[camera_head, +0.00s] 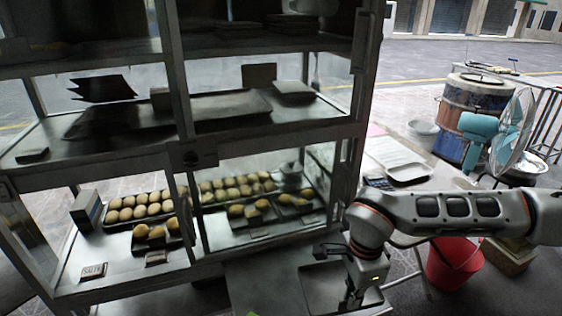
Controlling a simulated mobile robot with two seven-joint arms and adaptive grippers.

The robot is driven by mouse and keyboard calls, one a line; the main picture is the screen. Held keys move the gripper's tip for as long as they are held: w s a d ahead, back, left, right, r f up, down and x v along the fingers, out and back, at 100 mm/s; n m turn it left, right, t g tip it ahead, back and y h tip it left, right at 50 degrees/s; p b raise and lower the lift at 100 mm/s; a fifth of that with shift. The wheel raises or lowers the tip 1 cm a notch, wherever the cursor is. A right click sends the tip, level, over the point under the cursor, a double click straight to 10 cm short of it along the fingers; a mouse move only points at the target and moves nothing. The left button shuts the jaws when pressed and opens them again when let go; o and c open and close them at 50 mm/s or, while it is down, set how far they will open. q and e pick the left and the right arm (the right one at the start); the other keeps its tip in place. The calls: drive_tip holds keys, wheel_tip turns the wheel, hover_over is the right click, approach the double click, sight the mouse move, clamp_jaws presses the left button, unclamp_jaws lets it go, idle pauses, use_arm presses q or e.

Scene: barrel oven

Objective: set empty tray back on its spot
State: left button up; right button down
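A dark, empty rectangular tray (318,287) lies at the front, low on the grey counter surface beside the cabinet. My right gripper (338,276) is over the tray's right part. Its two dark fingers look spread apart, one toward the tray's far edge and one toward the near side. It hides part of the tray, and I cannot tell whether a finger touches it. My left gripper is not in view.
A glass-sided metal cabinet (193,158) fills the left and middle, with trays of buns (235,188) on its lower shelf. A red bucket (452,262), fan (512,130) and barrel (474,105) stand at right.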

drive_tip(key=d+r+n, duration=0.2)
drive_tip(key=r+n, duration=0.1)
drive_tip(key=d+r+n+p, duration=0.1)
drive_tip(key=shift+r+n, duration=0.15)
drive_tip(key=shift+n, duration=0.15)
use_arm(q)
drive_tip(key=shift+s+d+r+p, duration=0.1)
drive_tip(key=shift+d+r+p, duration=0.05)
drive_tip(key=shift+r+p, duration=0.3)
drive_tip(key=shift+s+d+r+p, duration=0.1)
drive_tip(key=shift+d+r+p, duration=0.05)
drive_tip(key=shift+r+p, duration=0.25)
use_arm(e)
drive_tip(key=s+d+r+n, duration=0.2)
drive_tip(key=d+r+n, duration=0.3)
drive_tip(key=r+n, duration=0.3)
drive_tip(key=n, duration=0.3)
drive_tip(key=shift+d, duration=0.2)
